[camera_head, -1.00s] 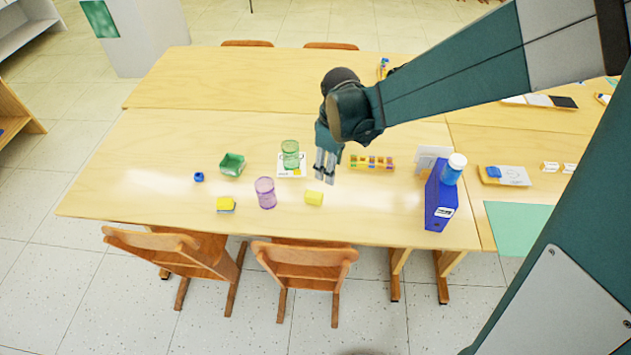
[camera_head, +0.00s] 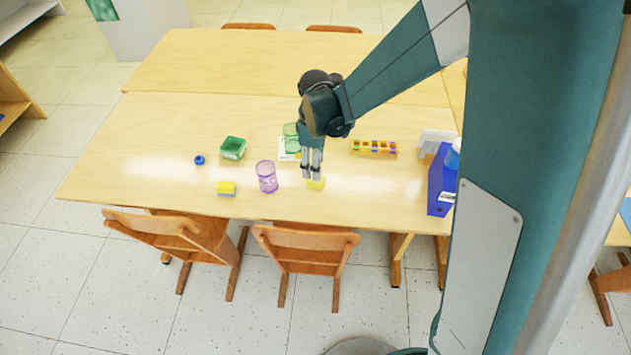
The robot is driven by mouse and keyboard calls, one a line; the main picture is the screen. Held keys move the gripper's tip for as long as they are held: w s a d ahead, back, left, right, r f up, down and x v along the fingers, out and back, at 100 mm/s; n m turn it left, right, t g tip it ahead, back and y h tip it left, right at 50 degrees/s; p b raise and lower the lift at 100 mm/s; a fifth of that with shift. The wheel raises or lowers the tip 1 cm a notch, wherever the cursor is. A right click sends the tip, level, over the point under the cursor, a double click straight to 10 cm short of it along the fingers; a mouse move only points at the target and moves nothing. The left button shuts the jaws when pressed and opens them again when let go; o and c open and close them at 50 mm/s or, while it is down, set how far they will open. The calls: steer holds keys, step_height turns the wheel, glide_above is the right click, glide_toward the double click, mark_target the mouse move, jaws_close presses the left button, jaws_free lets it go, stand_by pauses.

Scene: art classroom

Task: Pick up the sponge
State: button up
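Two small yellow things lie on the near table. One is a yellow block with a blue-grey underside (camera_head: 226,188), near the front edge at left; its layers look like a sponge. The other is a plain yellow block (camera_head: 316,185), right of the purple cup. My gripper (camera_head: 311,178) points down just over the plain yellow block and partly hides it. A narrow gap shows between its two fingers, and nothing is seen held. Whether the fingertips touch the block I cannot tell.
A purple cup (camera_head: 267,178) stands close left of my gripper. A green cup (camera_head: 291,138), a green tray (camera_head: 233,147) and a small blue thing (camera_head: 199,160) are farther left or back. A colourful rack (camera_head: 374,148) and a blue binder (camera_head: 438,182) stand right.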

steer(key=shift+f+b, duration=0.3)
steer(key=shift+f, duration=1)
steer(key=shift+f, duration=0.1)
steer(key=shift+f+b, duration=0.8)
steer(key=shift+f, duration=1.7)
steer(key=shift+c, duration=0.5)
steer(key=c, duration=0.7)
